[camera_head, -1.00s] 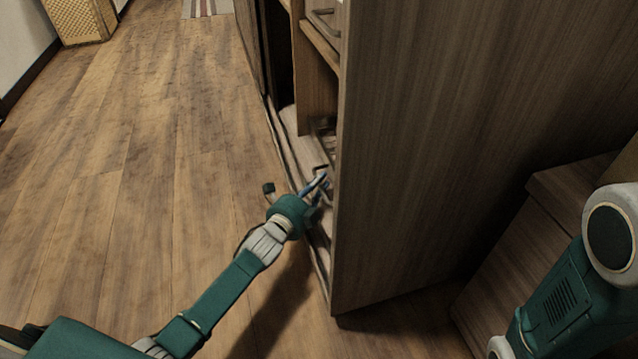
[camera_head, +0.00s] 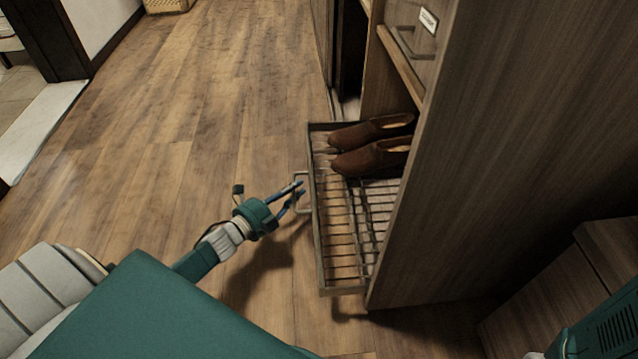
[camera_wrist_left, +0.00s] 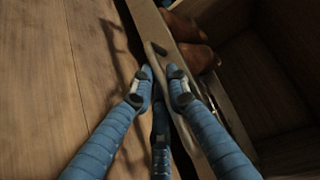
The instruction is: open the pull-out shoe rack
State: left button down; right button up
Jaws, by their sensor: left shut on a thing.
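The pull-out shoe rack (camera_head: 340,240) is a wire tray with a metal frame, and it sticks out of the wooden cabinet on its left side. A pair of brown shoes (camera_head: 372,157) lies in its far part. A handle (camera_head: 299,192) is on the rack's outer front bar. My left gripper (camera_head: 298,197) is at this handle, with blue fingers shut on it. In the left wrist view the fingers (camera_wrist_left: 162,85) close around the handle (camera_wrist_left: 168,75), beside the rack's front bar (camera_wrist_left: 165,40). My right gripper is out of view; only part of that arm shows at the lower right.
The cabinet's tall side panel (camera_head: 500,150) stands right of the rack. Open wooden floor (camera_head: 190,110) lies to the left. A low wooden unit (camera_head: 550,290) is at the lower right, and a woven basket (camera_head: 168,5) is at the far top.

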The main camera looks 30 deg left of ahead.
pick_arm(q)
jog(key=s+a, duration=0.8)
jog(key=a, duration=0.4)
jog(key=shift+s+a, duration=0.35)
jog(key=shift+a, duration=0.05)
jog(key=c, duration=1.7)
grip_release()
jog(key=shift+o, duration=0.2)
jog(key=v, duration=1.2)
jog(key=shift+a, duration=0.1)
